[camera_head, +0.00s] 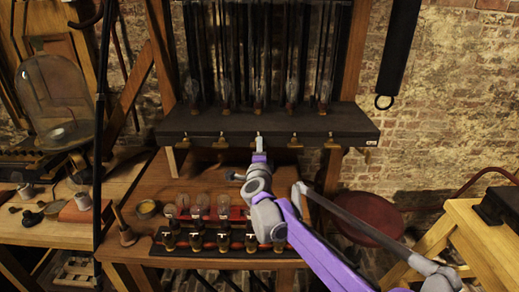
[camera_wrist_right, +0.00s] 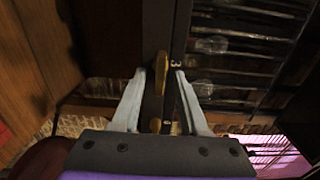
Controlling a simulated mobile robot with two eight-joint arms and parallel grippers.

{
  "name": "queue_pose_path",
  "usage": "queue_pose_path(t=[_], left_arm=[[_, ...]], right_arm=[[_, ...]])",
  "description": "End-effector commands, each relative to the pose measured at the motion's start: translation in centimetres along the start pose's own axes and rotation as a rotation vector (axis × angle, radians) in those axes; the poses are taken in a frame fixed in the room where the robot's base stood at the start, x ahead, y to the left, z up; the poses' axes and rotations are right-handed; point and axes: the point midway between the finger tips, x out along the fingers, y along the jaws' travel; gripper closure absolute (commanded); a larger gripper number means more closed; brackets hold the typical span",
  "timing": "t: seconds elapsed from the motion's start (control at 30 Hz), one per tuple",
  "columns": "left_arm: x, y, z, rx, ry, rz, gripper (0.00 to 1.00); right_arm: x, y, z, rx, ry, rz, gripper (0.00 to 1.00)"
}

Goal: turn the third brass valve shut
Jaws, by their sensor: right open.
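A black shelf (camera_head: 230,124) carries a row of several brass valves along its front edge. The third brass valve, in the middle of the row, is mostly hidden behind my right gripper (camera_head: 259,143) in the head view. In the right wrist view a brass valve handle (camera_wrist_right: 159,76) stands upright in the picture beside a mark that looks like a 3. My right gripper (camera_wrist_right: 161,74) is open, with one finger on each side of this handle; I cannot tell whether either touches it. My left gripper is not in view.
Neighbouring brass valves (camera_head: 220,142) (camera_head: 294,142) sit close on both sides. Glass jars (camera_head: 259,90) stand on the shelf. Below, a wooden table (camera_head: 160,190) holds a rack of bulbs (camera_head: 203,203). A red round stool (camera_head: 368,218) stands at the right.

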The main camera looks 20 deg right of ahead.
Motion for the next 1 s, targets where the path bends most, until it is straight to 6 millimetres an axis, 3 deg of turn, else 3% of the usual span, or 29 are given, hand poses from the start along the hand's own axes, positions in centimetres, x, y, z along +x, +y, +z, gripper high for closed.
queue_pose_path(t=[0.23,0.5,0.7,1.0], left_arm=[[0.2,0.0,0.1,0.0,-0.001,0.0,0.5],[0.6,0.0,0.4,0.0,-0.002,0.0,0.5],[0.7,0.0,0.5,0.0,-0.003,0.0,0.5],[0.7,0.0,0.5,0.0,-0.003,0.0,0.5]], right_arm=[[-1.5,0.0,0.1,0.0,-0.002,0.001,0.56],[-6.9,0.0,0.1,0.001,-0.003,0.001,0.56],[-9.9,0.0,0.1,0.0,-0.002,0.0,0.56],[-10.8,0.0,0.0,0.0,0.0,0.0,0.56]])
